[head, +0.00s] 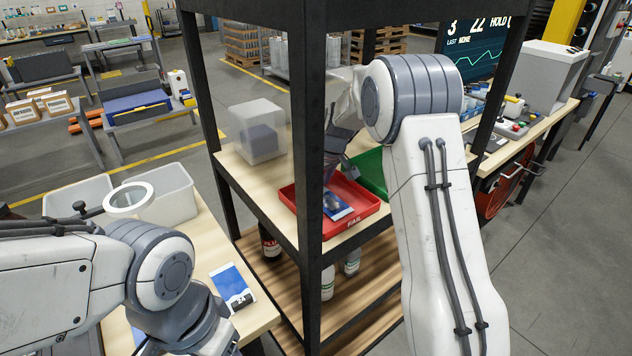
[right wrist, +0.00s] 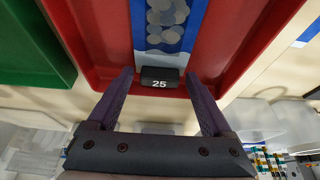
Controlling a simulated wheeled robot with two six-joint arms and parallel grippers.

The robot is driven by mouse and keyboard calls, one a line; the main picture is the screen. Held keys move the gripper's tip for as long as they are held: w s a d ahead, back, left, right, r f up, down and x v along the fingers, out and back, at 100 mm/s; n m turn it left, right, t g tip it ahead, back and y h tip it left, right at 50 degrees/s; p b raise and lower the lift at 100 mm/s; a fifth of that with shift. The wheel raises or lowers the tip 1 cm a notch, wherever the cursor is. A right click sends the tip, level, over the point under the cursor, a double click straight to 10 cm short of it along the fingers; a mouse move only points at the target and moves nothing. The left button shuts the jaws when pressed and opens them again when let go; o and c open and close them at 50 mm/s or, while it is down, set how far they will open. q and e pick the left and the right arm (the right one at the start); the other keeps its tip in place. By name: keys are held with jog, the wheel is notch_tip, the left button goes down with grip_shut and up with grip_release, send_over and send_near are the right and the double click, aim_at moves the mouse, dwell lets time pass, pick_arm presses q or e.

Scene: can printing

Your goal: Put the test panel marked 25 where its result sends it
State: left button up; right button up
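The test panel marked 25 (right wrist: 160,78) lies in the red tray (head: 365,207) labelled FAIL on the shelf. It is blue and white with pale round spots and a black block bearing its number; it also shows in the head view (head: 336,207). My right gripper (right wrist: 159,76) is open, its fingertips on either side of the black block with gaps visible. Beside the red tray is a green tray (head: 372,175), partly hidden by my right arm; its label is not visible. My left arm is at the lower left, its fingers outside the picture.
Another panel (head: 228,284), marked 24, lies on the wooden table at the left, near white bins (head: 168,193). Dark shelf posts (head: 308,150) stand close to my right arm. A translucent box (head: 257,132) stands on the shelf, bottles below. A screen (head: 482,45) reads HOLD.

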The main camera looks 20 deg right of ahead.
aim_at(327, 200)
jog(key=shift+r, duration=0.15)
jog(key=b+v, duration=0.1)
jog(key=v, duration=1.1)
jog(key=shift+b, duration=0.35)
